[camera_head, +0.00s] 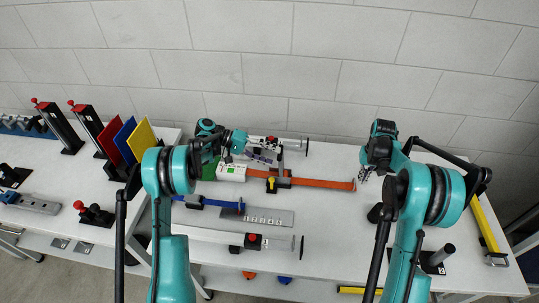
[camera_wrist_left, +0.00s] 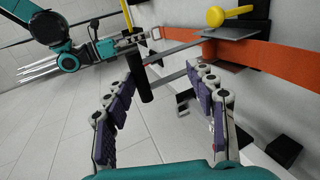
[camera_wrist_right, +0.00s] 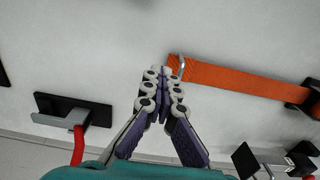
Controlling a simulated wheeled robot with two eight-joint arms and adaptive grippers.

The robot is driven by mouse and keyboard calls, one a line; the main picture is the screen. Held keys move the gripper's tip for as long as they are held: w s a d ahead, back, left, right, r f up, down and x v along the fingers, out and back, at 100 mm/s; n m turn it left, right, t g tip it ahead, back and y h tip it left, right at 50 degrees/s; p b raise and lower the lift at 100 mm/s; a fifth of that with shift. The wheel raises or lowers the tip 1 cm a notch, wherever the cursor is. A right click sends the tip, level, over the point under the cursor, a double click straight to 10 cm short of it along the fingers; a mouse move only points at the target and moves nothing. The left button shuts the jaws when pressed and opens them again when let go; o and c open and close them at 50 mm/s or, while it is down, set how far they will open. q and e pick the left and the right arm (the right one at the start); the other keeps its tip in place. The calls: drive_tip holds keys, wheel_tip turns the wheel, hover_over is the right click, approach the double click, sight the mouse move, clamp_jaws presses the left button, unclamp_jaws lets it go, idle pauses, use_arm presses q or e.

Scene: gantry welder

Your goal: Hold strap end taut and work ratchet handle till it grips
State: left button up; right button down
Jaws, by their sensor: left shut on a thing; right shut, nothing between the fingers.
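An orange strap (camera_head: 320,183) runs along the white table from a ratchet with a yellow knob (camera_head: 271,184). The knob is large in the left wrist view (camera_wrist_left: 215,17), beside the strap (camera_wrist_left: 280,56). A black handle grip (camera_wrist_left: 140,76) sits on a grey bar there. My left gripper (camera_head: 266,157) is at this grip, its fingers (camera_wrist_left: 160,76) on either side of it; exact contact is hard to see. My right gripper (camera_head: 363,174) is shut and empty. Its fingertips (camera_wrist_right: 170,70) are beside the metal hook (camera_wrist_right: 181,67) at the strap's free end (camera_wrist_right: 205,73); I cannot tell if they touch.
A blue strap (camera_head: 215,203) and a grey plate (camera_head: 268,218) lie in front of the orange strap. A long clamp with a red knob (camera_head: 253,237) lies nearer. Coloured panels (camera_head: 125,139) stand at left. A black fixture with a red handle (camera_wrist_right: 77,140) is near my right gripper.

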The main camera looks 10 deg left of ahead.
drive_tip(key=shift+w, duration=0.15)
use_arm(q)
drive_tip(key=v, duration=1.2)
use_arm(e)
drive_tip(key=c, duration=1.2)
unclamp_jaws()
wheel_tip(320, 180, up, 12)
